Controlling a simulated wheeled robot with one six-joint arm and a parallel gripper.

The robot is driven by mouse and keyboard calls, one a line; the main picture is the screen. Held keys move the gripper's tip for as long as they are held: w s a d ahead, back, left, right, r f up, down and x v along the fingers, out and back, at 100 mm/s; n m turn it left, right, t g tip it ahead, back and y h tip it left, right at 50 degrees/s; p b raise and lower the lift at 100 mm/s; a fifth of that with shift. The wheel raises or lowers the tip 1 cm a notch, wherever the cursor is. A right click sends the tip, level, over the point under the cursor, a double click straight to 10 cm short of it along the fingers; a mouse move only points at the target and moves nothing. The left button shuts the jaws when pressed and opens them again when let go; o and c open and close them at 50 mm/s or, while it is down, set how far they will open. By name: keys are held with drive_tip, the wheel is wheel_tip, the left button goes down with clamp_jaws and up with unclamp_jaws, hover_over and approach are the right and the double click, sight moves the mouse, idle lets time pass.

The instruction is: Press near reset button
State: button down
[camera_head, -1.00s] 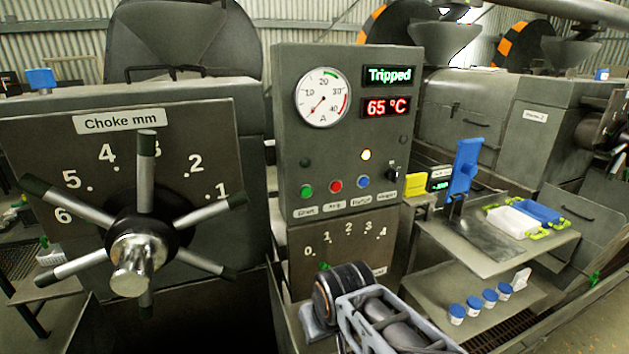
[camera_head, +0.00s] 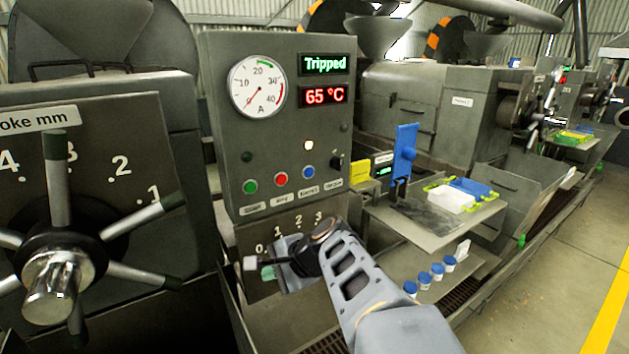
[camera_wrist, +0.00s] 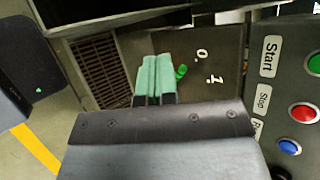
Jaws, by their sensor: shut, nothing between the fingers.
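The control box (camera_head: 222,110) carries a green Start button (camera_head: 250,187), a red Stop button (camera_head: 281,180) and a blue reset button (camera_head: 308,172). Its displays read "Tripped" and 65 °C, and a white lamp (camera_head: 308,145) is lit. My gripper (camera_head: 265,272) is shut and empty, below the buttons, in front of the lower 0–4 scale plate. In the wrist view its teal fingertips (camera_wrist: 154,75) are together, apart from the buttons. The blue button (camera_wrist: 289,146) and red button (camera_wrist: 303,112) show at the right edge there.
A choke handwheel (camera_head: 55,270) with long spokes stands at the left. A metal shelf (camera_head: 430,235) at the right holds a white tray (camera_head: 450,198), a blue tray (camera_head: 478,188) and a blue upright holder (camera_head: 404,150). Several blue-capped jars (camera_head: 437,271) stand lower. Open floor lies far right.

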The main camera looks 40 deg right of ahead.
sight(310, 172)
drive_tip(key=d+r+m+t+h, duration=0.3)
drive_tip(key=d+r+m+t, duration=0.2)
drive_tip(key=d+m, duration=0.4)
drive_tip(key=w+d+r+m+t+h+b, duration=0.1)
drive_tip(key=d+r+m+t+h, duration=0.2)
drive_tip(key=d+m, duration=0.7)
drive_tip(key=shift+w+d+r+m+t, duration=0.25)
drive_tip(key=shift+d+r+m+t, duration=0.05)
drive_tip(key=shift+d+r+t, duration=0.6)
drive_tip(key=w+p, duration=0.1)
drive_tip(key=w, duration=0.8)
drive_tip(key=w+p, duration=0.1)
drive_tip(key=w, duration=0.3)
drive_tip(key=shift+w+d+p, duration=0.3)
drive_tip(key=shift+d+p, duration=0.05)
drive_tip(key=shift+w, duration=0.25)
